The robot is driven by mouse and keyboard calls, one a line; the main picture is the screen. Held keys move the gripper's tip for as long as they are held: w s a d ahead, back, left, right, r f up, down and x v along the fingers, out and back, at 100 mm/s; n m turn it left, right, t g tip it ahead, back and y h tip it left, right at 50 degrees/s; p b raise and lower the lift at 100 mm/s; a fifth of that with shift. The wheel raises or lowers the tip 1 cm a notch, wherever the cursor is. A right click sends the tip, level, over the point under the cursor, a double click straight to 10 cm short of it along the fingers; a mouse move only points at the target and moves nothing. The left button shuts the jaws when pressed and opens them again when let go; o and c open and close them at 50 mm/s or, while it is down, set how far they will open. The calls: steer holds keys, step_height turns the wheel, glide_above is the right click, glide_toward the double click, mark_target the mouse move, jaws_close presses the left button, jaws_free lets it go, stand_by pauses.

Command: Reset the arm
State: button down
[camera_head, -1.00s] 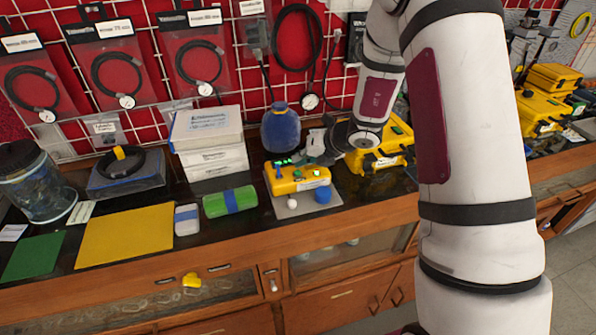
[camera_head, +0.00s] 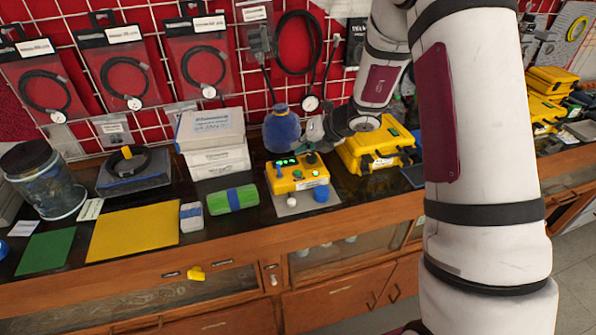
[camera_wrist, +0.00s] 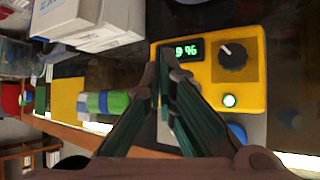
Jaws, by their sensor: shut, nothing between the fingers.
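My gripper (camera_head: 315,133) is shut and empty, above the back of a yellow regulator box (camera_head: 297,177) in the head view. In the wrist view the closed fingers (camera_wrist: 160,75) point toward the left part of the yellow box (camera_wrist: 247,85). A gap between fingers and box cannot be judged exactly. My arm reaches in from the right.
A blue bottle (camera_head: 281,131) stands behind the box, close to my gripper. A yellow case (camera_head: 372,152) is to the right, white boxes (camera_head: 212,138) to the left. A green roll (camera_head: 234,199) and yellow mat (camera_head: 135,231) lie farther left.

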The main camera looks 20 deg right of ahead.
stand_by(0.7)
steer(key=s+a+r+n+g+y, duration=0.1)
steer(key=s+a+r+n, duration=0.3)
steer(key=s+r+n, duration=0.5)
steer(key=s+a+r+n+g, duration=0.1)
steer(key=s+a+r+n, duration=0.3)
steer(key=s+r+n, duration=0.55)
steer(key=s+d+r+n+h, duration=0.2)
steer(key=s+d+n+h, duration=0.1)
steer(key=s+n, duration=0.5)
steer(key=s+d+r+n+h, duration=0.3)
steer(key=s+d+n, duration=0.1)
steer(key=s+n, duration=0.5)
steer(key=shift+s+d+n, duration=0.15)
steer(key=shift+s+n, duration=0.15)
steer(key=shift+n, duration=0.85)
